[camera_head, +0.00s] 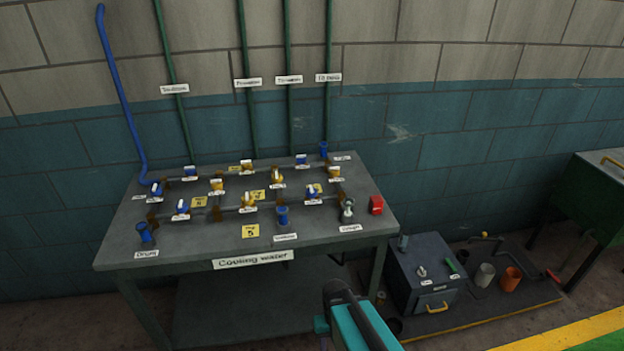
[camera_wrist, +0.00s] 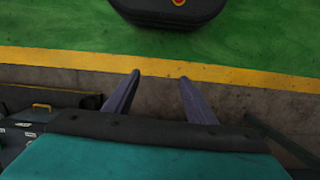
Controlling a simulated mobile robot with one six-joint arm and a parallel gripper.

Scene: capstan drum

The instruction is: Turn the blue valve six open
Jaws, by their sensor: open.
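Several small blue-handled valves sit in the brown pipework on the grey table in the head view: one at the left end (camera_head: 156,189), one at front left (camera_head: 182,206), one at back left (camera_head: 190,171), one at back right (camera_head: 301,160) and one at front right (camera_head: 313,192). Their small labels are too small to read, so I cannot tell which is six. My gripper (camera_wrist: 160,78) shows in the wrist view with its two fingers apart and nothing between them, over the floor. In the head view only my teal arm shows, in front of the table; the fingers are hidden.
The table (camera_head: 118,250) bears a "Cooling water" sign (camera_head: 253,260), yellow-handled valves (camera_head: 277,176), a red box (camera_head: 376,205) and upright blue fittings (camera_head: 283,217). A dark cabinet (camera_head: 425,270) and cups (camera_head: 511,279) stand on the right. A green bench (camera_head: 590,210) is farther right.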

